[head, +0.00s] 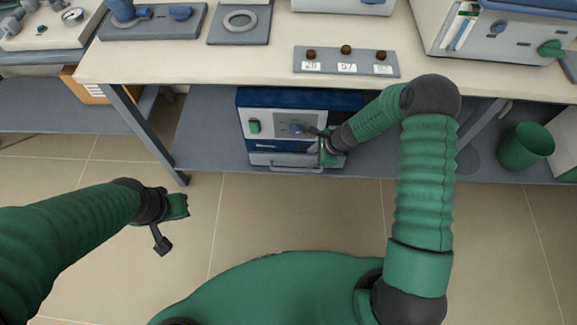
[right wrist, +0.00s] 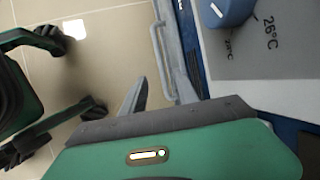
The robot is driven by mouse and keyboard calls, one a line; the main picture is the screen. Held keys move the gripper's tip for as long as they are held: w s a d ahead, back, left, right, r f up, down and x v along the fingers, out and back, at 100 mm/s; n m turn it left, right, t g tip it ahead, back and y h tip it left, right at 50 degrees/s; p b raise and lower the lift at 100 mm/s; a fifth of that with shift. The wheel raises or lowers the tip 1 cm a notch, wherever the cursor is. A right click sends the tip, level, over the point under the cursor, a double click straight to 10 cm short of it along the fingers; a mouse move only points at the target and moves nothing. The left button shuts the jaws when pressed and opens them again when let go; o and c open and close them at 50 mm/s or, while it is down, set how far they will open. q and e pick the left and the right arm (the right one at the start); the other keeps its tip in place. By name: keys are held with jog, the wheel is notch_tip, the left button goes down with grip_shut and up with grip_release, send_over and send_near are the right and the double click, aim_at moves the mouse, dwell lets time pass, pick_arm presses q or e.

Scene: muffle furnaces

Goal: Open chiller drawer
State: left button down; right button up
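The chiller (head: 283,120) stands on the shelf under the bench, with a blue top, a pale front, a green switch and a blue knob (head: 296,129). Its drawer (head: 262,158) is at the bottom and looks closed, with a bar handle (head: 290,167). My right gripper (head: 322,148) is at the right part of the chiller front, near the handle. In the right wrist view the gripper (right wrist: 160,88) is open, and the handle (right wrist: 160,50) runs into the gap between its fingers. Contact cannot be told. My left gripper (head: 176,226) is open and empty, above the floor.
The bench top (head: 200,62) is above the chiller and carries a small rack (head: 346,62) with labels and a white device (head: 490,35). A bench leg (head: 145,135) is left of the chiller. A green bin (head: 525,147) is at the right. The floor before the chiller is clear.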

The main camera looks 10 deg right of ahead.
aim_at(293, 169)
jog(key=b+x, duration=0.5)
jog(key=x, duration=1)
jog(key=shift+a+f, duration=0.1)
jog(key=shift+s, duration=0.1)
grip_shut()
dwell(0.5)
